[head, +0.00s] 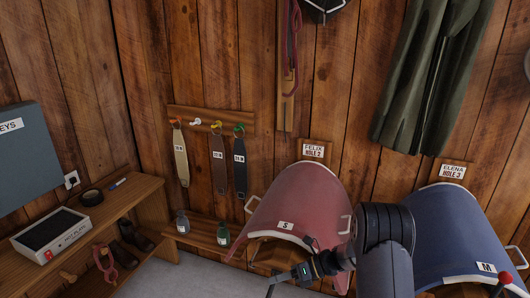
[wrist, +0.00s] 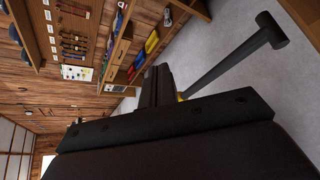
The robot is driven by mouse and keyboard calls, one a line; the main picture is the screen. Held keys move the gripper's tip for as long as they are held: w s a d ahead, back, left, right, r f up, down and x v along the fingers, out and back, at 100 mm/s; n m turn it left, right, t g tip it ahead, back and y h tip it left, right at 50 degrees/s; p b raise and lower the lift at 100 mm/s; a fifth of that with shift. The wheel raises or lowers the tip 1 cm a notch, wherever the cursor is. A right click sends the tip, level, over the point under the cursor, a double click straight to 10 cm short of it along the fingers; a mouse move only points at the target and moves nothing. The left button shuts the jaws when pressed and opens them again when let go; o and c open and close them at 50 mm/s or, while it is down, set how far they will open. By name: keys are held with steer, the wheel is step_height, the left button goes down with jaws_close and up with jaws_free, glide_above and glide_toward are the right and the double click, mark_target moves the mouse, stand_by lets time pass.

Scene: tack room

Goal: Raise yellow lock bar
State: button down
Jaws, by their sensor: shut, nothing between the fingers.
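My gripper (head: 272,287) is at the lower middle of the head view, in front of the red saddle-shaped cover marked S. In the wrist view its dark fingers (wrist: 156,82) are together and hold nothing. A small yellow piece (wrist: 181,97) shows just beside the fingers, mostly hidden behind my gripper; I cannot tell whether it is the lock bar or whether the fingers touch it. A dark bar with a T-shaped end (wrist: 232,62) runs up and right from there, over the grey floor. No yellow lock bar is clearly seen in the head view.
The red cover (head: 300,204) and a blue cover (head: 465,232) marked M stand along the plank wall. A peg rail (head: 200,121) holds hanging straps. A wooden bench (head: 95,235) with a hot plate (head: 56,232) is at left. Grey floor (head: 195,277) shows at lower left.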

steer(key=shift+w+d+r, duration=0.15)
steer(key=shift+w+r, duration=0.1)
steer(key=shift+w, duration=0.25)
steer(key=shift+w+d+r, duration=0.15)
steer(key=shift+w+r, duration=0.1)
steer(key=shift+w, duration=0.25)
